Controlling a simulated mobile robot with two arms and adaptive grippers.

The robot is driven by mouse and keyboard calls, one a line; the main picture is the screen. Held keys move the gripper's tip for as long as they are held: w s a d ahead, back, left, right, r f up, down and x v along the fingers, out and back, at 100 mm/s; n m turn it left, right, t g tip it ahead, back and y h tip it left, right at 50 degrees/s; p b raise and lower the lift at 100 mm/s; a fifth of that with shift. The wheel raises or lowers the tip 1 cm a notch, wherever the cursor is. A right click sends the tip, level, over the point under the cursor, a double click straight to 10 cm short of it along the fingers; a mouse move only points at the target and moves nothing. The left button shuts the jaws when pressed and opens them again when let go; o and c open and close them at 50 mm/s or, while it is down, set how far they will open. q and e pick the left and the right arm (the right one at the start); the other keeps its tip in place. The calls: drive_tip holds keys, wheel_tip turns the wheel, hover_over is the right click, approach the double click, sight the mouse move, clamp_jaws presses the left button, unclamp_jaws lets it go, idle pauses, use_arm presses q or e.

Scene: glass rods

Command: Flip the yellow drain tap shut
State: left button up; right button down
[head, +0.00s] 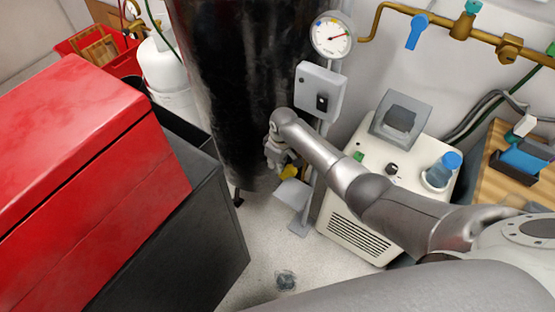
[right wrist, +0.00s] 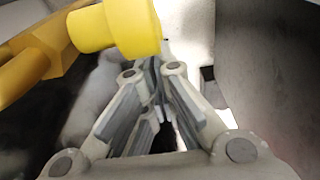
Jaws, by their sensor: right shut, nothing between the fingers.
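The yellow drain tap (head: 290,172) shows low on the right side of the dark cylindrical tank (head: 225,80), partly hidden by my right gripper (head: 279,158). In the right wrist view the yellow tap (right wrist: 115,28) is large at the upper left, with a round end and a thick arm running to the left edge. My right gripper (right wrist: 155,75) is shut and empty, its fingertips just below and beside the tap's round end. I cannot tell whether they touch it. My left gripper is not in view.
A post with a grey switch box (head: 320,90) and a dial gauge (head: 332,36) stands right of the tap. A cream machine (head: 355,212) stands beyond it. A red chest (head: 90,165) is at left. Pale floor (head: 262,255) with a drain (head: 286,280) is open in front.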

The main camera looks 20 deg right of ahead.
drive_tip(key=shift+s+d+f+g+h+b, duration=0.15)
drive_tip(key=shift+s+f+g+h+b, duration=0.1)
drive_tip(key=shift+f+g+h+b, duration=0.45)
drive_tip(key=shift+f, duration=0.15)
drive_tip(key=shift+r+p, duration=0.85)
drive_tip(key=shift+p, duration=0.15)
